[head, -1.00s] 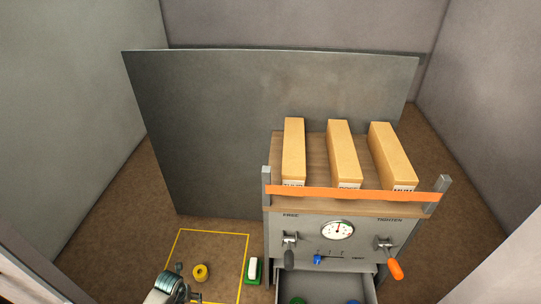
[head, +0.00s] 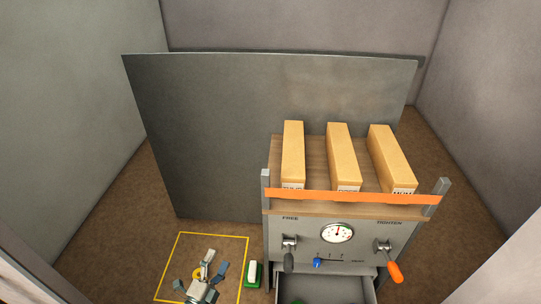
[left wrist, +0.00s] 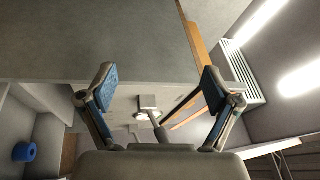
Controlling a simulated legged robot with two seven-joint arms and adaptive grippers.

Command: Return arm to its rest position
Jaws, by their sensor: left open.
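My left gripper (head: 207,270) is in the lower part of the head view, over the yellow-outlined square (head: 214,235) on the brown floor. Its jaws stand apart, and I see nothing held in them. In the left wrist view the two blue-padded fingers (left wrist: 158,88) are spread wide with nothing between their tips. A yellow ring (head: 196,273) lies inside the square, mostly hidden behind the gripper. My right gripper is in neither view.
A grey cabinet (head: 350,258) with an open drawer, a dial (head: 337,233) and an orange-handled lever (head: 392,269) stands right of the square. Several wooden blocks stand on its top behind an orange bar (head: 350,197). A green-and-white item (head: 253,272) lies between. A grey panel (head: 230,130) stands behind.

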